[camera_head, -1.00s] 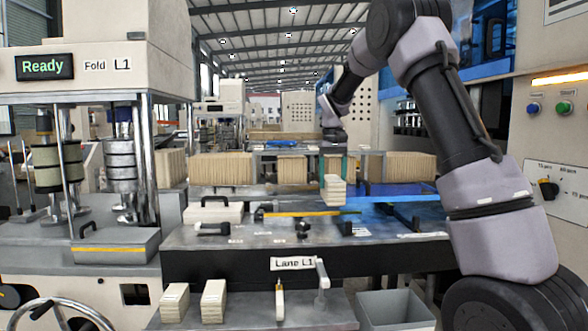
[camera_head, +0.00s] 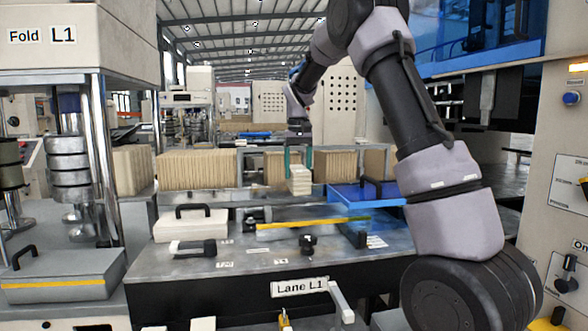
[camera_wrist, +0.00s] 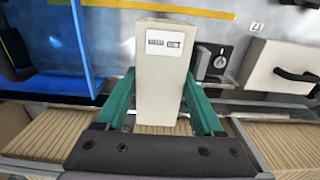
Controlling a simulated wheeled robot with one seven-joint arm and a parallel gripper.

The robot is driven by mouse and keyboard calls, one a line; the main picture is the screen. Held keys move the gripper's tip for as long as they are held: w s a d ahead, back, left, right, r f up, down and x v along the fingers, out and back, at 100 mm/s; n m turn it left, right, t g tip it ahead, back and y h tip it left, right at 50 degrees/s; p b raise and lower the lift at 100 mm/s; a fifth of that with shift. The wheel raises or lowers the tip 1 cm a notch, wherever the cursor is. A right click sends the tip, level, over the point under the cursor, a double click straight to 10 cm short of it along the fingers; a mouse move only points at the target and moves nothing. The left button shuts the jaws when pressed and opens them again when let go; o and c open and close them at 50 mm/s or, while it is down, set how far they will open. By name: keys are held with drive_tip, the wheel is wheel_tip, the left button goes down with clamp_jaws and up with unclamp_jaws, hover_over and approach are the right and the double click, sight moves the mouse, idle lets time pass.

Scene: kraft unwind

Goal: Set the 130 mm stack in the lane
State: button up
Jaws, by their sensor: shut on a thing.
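My gripper (camera_head: 299,160) has green fingers closed on the two sides of a cream stack (camera_head: 300,180). In the wrist view the stack (camera_wrist: 160,85) stands between the fingers with a small printed label on its face. It is held at the far side of the grey lane table (camera_head: 150,265), which carries a "Lane L1" sign (camera_head: 300,288) on its front. Whether the stack's underside touches anything cannot be told. A yellow strip (camera_head: 315,222) runs across the table, in front of the stack.
A white block with a black handle (camera_head: 190,225) sits left on the table, and a black knob (camera_head: 308,243) stands near the middle. A blue plate (camera_head: 350,197) lies to the right of the stack. Rows of kraft packs (camera_head: 197,169) line the back.

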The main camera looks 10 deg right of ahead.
drive_tip(key=shift+f, duration=6.2)
drive_tip(key=o, duration=1.5)
drive_tip(key=shift+o, duration=0.2)
